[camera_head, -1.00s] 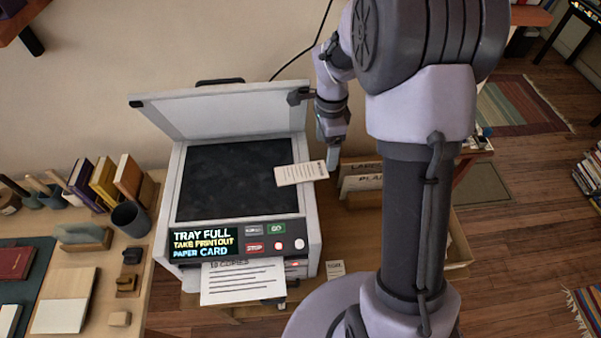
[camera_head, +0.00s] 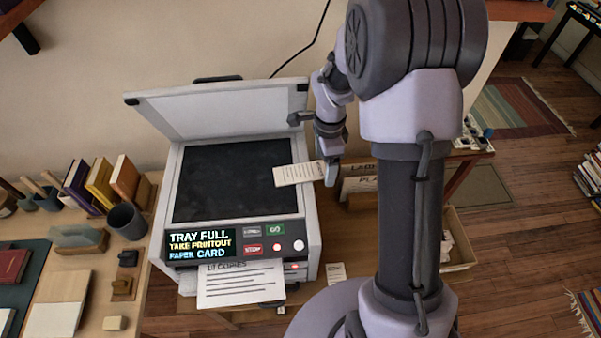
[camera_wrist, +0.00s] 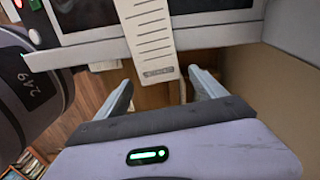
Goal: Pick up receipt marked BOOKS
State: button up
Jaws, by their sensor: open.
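A white paper strip with printed lines, which looks like the receipt (camera_head: 297,174), lies across the copier's right edge with its right end sticking out. In the wrist view the receipt (camera_wrist: 150,35) hangs over the edge toward me. A dark heading is at its near end, too small to read surely. My gripper (camera_head: 332,172) is at the strip's overhanging end, right of the copier. In the wrist view my gripper (camera_wrist: 163,85) is open, its fingers on either side of the strip's end with gaps to both. It holds nothing.
The copier (camera_head: 308,215) stands with its lid (camera_head: 215,108) raised. A printout (camera_head: 240,285) sticks out at its front. A small paper card (camera_head: 336,271) lies right of it. A box with papers (camera_head: 362,182) stands behind my gripper. Books and a cup (camera_head: 128,218) are at left.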

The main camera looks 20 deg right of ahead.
jog(key=shift+f, duration=0.1)
jog(key=c, duration=1.5)
